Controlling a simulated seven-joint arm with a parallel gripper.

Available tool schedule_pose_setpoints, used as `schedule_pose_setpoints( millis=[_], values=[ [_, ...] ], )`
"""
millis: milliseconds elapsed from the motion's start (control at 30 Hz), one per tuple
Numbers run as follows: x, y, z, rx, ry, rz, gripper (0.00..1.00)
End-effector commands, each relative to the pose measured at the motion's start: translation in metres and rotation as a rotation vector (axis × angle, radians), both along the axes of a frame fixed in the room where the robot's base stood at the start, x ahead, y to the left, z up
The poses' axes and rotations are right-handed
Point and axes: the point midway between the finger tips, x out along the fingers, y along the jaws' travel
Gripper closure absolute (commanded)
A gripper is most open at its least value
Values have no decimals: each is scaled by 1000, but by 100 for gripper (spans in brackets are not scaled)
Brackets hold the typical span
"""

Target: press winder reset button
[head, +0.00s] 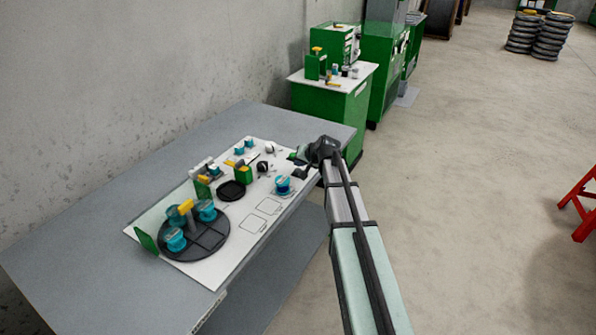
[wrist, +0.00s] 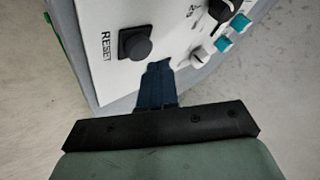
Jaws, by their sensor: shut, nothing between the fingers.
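The reset button (wrist: 136,46) is a dark round cap on a square black base, beside the printed word RESET on a white panel (wrist: 88,16) in the wrist view. My gripper (wrist: 158,64) is shut and empty, its dark blue fingers pointing at the panel. The fingertips are just right of and below the button in the picture. I cannot tell whether they touch it. In the head view my gripper (head: 299,156) is at the right edge of the workbench. The button cannot be made out clearly there.
Near the fingers are a white knob (wrist: 199,55), a black knob (wrist: 219,10) and teal blocks (wrist: 239,23). A white board (head: 228,262) on the grey bench (head: 75,243) carries a black round tray (head: 188,252), teal spools (head: 174,239) and small fixtures. Green machines (head: 325,108) stand behind.

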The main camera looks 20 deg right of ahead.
Motion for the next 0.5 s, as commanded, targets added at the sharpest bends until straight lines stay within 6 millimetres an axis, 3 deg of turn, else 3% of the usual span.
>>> schedule_pose_setpoints(
  millis=[500],
  values=[
    [0,0,-5,0,0,0,100]
  ],
)
